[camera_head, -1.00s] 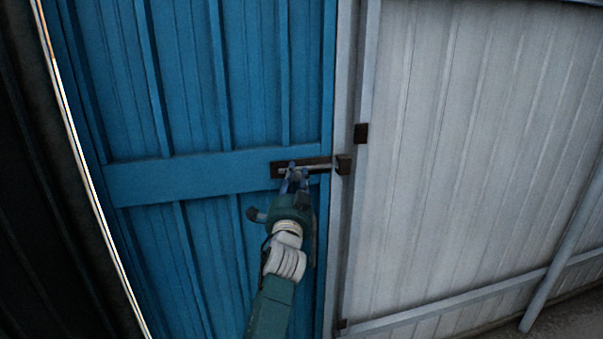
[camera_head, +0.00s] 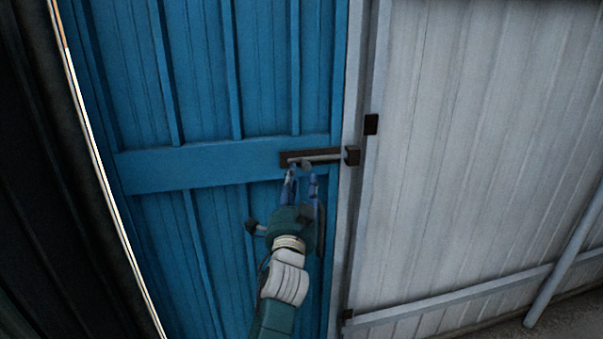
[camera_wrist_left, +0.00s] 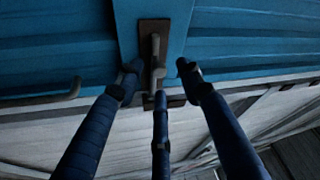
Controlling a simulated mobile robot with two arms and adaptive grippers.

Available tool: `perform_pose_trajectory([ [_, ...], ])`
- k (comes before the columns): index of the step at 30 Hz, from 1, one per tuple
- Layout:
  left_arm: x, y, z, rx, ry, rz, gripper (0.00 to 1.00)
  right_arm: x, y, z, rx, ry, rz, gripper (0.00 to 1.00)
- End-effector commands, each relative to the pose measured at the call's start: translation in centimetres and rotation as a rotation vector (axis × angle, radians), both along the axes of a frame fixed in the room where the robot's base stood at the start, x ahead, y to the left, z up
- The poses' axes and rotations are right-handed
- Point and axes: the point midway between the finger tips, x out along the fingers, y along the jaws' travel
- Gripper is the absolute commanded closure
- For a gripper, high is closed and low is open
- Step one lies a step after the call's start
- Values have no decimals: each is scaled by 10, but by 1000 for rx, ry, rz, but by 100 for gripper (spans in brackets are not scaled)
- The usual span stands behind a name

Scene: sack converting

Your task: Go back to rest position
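My left gripper (camera_head: 302,178) is in front of the blue door (camera_head: 215,160), just below the dark bolt latch (camera_head: 293,158). Its blue fingers are spread apart and look empty. In the left wrist view the fingers of the left gripper (camera_wrist_left: 158,82) stand apart around the latch (camera_wrist_left: 153,28), and its bar and knob show between them. I cannot tell whether a finger touches it. The bolt's bar reaches right to a dark keeper (camera_head: 352,155) at the door's edge. My right gripper is not in view.
A white corrugated wall (camera_head: 480,150) and its post stand right of the door. A slanted pipe (camera_head: 565,260) is at the lower right. A dark panel (camera_head: 50,200) is on the left, with a bright gap beside the door. A handle (camera_wrist_left: 45,98) shows in the left wrist view.

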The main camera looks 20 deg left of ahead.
Motion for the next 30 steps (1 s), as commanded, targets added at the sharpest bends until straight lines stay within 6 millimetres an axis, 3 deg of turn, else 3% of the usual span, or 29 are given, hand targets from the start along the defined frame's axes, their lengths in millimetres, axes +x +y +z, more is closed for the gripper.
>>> perform_pose_trajectory([
  [15,-6,-2,-1,0,0,0,63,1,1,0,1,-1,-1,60],
  [19,-2,-5,-19,-11,26,-14,63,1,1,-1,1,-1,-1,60],
  [23,5,-19,-84,-58,117,-60,63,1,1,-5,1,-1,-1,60],
  [26,6,-33,-157,-117,220,-105,63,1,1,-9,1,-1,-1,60],
  [30,-8,-51,-263,-213,372,-152,63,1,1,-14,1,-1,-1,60],
])
